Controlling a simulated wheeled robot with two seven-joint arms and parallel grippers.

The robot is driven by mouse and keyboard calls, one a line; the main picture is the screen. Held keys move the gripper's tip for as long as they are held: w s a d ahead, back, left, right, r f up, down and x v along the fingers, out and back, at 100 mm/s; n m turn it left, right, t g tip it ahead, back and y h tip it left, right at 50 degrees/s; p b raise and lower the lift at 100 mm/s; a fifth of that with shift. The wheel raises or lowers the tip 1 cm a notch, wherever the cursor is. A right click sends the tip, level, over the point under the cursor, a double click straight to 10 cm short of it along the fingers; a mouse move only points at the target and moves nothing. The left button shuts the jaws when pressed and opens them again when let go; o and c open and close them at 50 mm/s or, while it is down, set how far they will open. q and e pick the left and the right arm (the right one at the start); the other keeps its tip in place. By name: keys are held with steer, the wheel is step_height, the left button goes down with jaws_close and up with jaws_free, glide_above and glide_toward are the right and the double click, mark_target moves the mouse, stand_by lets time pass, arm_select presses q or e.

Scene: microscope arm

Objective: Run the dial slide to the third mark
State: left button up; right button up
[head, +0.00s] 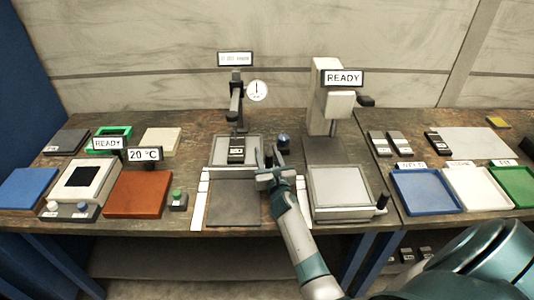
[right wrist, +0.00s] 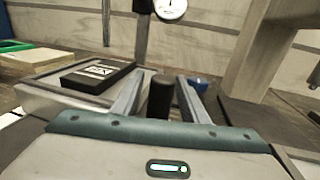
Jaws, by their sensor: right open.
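The dial stand (head: 237,105) stands at the middle back of the bench, with a round white dial (head: 257,90) beside its post; the dial also shows at the top of the right wrist view (right wrist: 171,8). A dark block with a white label (head: 236,152) lies on the pale plate (head: 218,158) in front of the post. My right gripper (head: 270,158) is open just right of this plate. In the right wrist view, a dark upright knob (right wrist: 160,98) shows between its two fingers, with no visible grip on it. A blue round knob (head: 283,141) is just beyond the right finger. I cannot read the marks.
A microscope-like stand (head: 328,110) with a READY sign and a pale plate (head: 340,187) is to the right. Blue (head: 425,190), white and green trays are farther right. A heater-like box (head: 88,182) and a red-brown block (head: 138,194) are at the left.

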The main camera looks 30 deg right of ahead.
jaws_close()
steer(key=b+x, duration=0.1)
steer(key=x, duration=0.1)
steer(key=d+b+x, duration=0.1)
steer(key=x, duration=0.2)
steer(key=shift+s+f, duration=0.1)
steer(key=shift+s, duration=0.05)
steer(key=shift+d+b, duration=0.1)
steer(key=shift+b, duration=0.2)
steer(key=shift+r, duration=0.25)
jaws_free()
steer(key=shift+f, duration=0.1)
steer(key=shift+w, duration=0.2)
steer(key=shift+s, duration=0.15)
